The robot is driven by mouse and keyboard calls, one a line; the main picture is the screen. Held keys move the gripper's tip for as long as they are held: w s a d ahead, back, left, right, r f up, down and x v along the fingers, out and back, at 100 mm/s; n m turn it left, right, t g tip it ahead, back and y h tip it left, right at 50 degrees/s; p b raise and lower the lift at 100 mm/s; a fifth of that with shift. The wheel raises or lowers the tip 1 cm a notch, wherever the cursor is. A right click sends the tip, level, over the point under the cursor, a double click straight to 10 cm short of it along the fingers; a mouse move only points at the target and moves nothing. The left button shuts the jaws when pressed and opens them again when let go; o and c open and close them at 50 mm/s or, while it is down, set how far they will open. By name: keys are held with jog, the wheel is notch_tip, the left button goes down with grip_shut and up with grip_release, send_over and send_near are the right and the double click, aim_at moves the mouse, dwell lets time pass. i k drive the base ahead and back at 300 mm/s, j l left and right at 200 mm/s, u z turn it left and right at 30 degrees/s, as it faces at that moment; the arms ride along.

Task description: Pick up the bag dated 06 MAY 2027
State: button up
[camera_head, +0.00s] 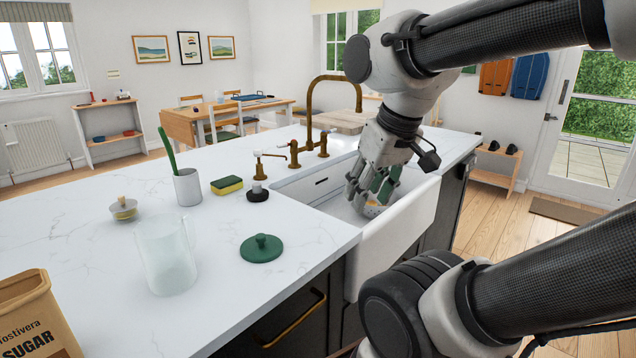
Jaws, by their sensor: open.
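A brown paper bag (38,318) marked "SUGAR" stands on the counter at the lower left, cut off by the picture edge. No date can be read on the part that shows. My gripper (368,198) points down into the white sink (405,220), far to the right of the bag. Its fingers are open, around or just above a small pale object with a yellowish mark (373,209). That object is mostly hidden by the fingers, and I cannot tell whether they touch it.
A clear glass jar (166,258), a green lid (262,248), a lidded pot (123,209), a grey cup (187,187) and a sponge (227,185) stand on the white counter (75,225). A brass tap (309,125) rises behind the sink.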

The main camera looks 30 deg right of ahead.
aim_at(33, 325)
jog(key=j+u, duration=0.1)
jog(key=u, duration=0.25)
jog(key=j+u, duration=0.1)
jog(key=u, duration=0.3)
jog(key=j+u, duration=0.1)
jog(key=u, duration=0.25)
jog(key=k+j+z, duration=0.2)
jog(key=j, duration=0.3)
jog(key=k+j+z, duration=0.1)
jog(key=j+z, duration=0.15)
jog(key=j, duration=0.2)
jog(key=k+j+z, duration=0.2)
jog(key=j, duration=0.25)
jog(key=k+j+z, duration=0.25)
jog(key=j, duration=0.15)
jog(key=k+j+z, duration=0.2)
jog(key=j, duration=0.15)
